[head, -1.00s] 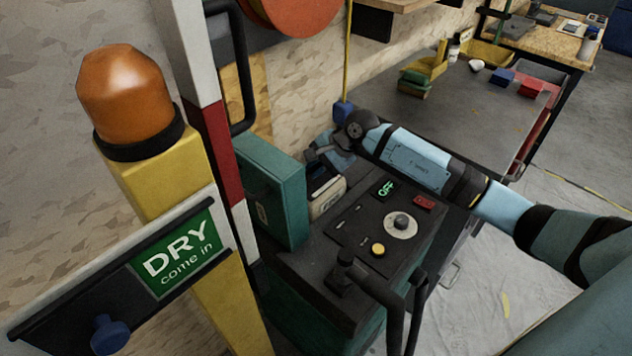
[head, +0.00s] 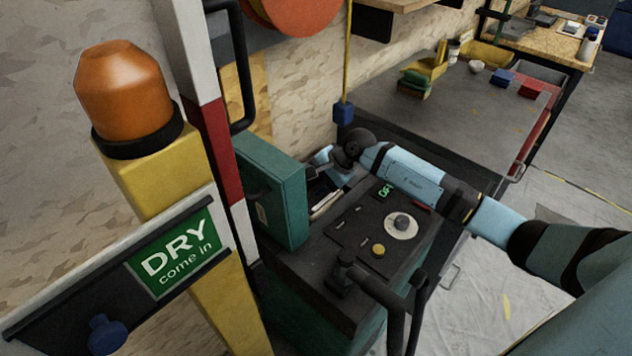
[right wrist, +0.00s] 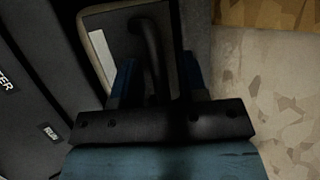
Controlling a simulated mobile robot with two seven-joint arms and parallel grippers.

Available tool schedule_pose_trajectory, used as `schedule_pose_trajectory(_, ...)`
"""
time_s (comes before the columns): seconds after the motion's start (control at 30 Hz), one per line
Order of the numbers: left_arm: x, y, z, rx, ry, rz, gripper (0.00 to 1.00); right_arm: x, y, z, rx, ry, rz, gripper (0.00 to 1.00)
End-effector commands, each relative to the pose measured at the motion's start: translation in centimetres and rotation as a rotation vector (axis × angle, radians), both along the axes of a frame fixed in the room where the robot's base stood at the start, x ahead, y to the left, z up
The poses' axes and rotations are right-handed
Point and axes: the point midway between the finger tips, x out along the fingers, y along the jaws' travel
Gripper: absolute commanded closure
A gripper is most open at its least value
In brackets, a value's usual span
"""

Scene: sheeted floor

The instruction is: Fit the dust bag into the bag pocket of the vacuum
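The dust bag is a dark, cream-edged piece with a dark curved handle; in the right wrist view the bag (right wrist: 108,50) lies just ahead of my right gripper (right wrist: 158,75). Its blue fingers stand apart on either side of the handle, with gaps visible. In the head view the bag (head: 325,206) shows only as a cream strip low in the bag pocket of the vacuum (head: 310,265), beside the raised green lid (head: 272,195). My right gripper (head: 328,160) is above it, partly hidden. How deep the bag sits is unclear. My left gripper is not in view.
A control panel (head: 360,228) with a dial and a green lit display lies right of the pocket. Black handles (head: 395,300) rise in front. A yellow post (head: 215,290) with an orange lamp and DRY sign stands left. A grey table (head: 450,100) is behind.

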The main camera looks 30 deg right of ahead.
Motion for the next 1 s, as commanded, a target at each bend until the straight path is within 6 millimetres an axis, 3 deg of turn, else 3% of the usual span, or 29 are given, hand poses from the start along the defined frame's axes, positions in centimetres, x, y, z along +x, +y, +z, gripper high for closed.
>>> schedule_pose_trajectory(0.3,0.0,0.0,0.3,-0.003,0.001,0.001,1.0,-0.2,-0.4,0.8,-0.002,-0.001,0.0,0.6)
schedule_pose_trajectory(0.7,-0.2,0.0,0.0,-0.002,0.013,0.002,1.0,-3.1,-4.4,7.3,-0.004,-0.001,0.0,0.6)
schedule_pose_trajectory(1.0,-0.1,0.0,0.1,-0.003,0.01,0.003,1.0,-4.2,-5.8,9.7,0.0,0.001,0.001,0.6)
